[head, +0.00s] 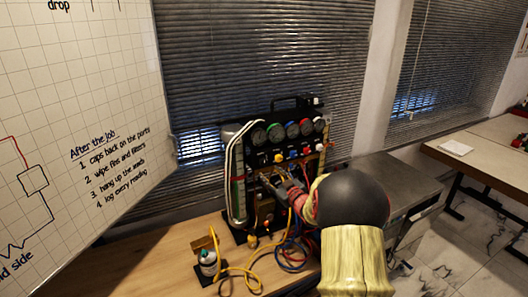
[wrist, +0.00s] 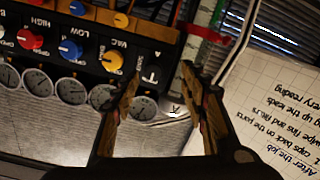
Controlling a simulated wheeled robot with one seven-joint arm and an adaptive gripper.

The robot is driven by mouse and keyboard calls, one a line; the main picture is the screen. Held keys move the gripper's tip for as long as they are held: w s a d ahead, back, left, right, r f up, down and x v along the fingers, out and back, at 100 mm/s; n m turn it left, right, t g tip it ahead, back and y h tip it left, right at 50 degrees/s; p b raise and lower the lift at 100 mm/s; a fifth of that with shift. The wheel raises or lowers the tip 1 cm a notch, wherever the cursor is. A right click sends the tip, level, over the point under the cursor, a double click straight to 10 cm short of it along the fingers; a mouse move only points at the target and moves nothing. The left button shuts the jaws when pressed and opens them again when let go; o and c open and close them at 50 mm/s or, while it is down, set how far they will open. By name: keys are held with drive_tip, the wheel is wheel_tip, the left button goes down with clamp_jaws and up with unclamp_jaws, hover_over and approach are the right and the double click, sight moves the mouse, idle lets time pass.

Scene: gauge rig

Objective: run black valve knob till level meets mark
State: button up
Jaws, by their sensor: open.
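The black valve knob (wrist: 150,76), dark with a white marking, is at the end of the knob row in the wrist view, beside the yellow VAC knob (wrist: 112,61). My gripper (wrist: 160,76) is open, with one finger on each side of the black knob's area. I cannot tell whether either finger touches it. In the head view my gripper (head: 272,178) is in front of the gauge panel's left half. An upright sight tube (head: 238,190) with green in it stands at the panel's left side. A red marker (wrist: 207,35) crosses it in the wrist view. The exact level is unclear.
Blue (wrist: 70,50) and red (wrist: 31,38) knobs sit in the same row, with gauges (wrist: 71,90) alongside. Yellow, red and blue hoses (head: 290,250) hang in front of the rig. A small bottle (head: 208,262) stands on the wooden bench (head: 165,265). A whiteboard (head: 90,110) is at left.

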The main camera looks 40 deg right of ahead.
sight(264, 163)
drive_tip(key=w, duration=0.2)
drive_tip(key=w+d+m, duration=0.1)
drive_tip(key=w, duration=0.2)
drive_tip(key=w+d+r+m, duration=0.1)
drive_tip(key=w, duration=0.1)
drive_tip(key=shift+w+d+t, duration=0.25)
drive_tip(key=shift+w+t, duration=0.15)
clamp_jaws()
idle(0.4)
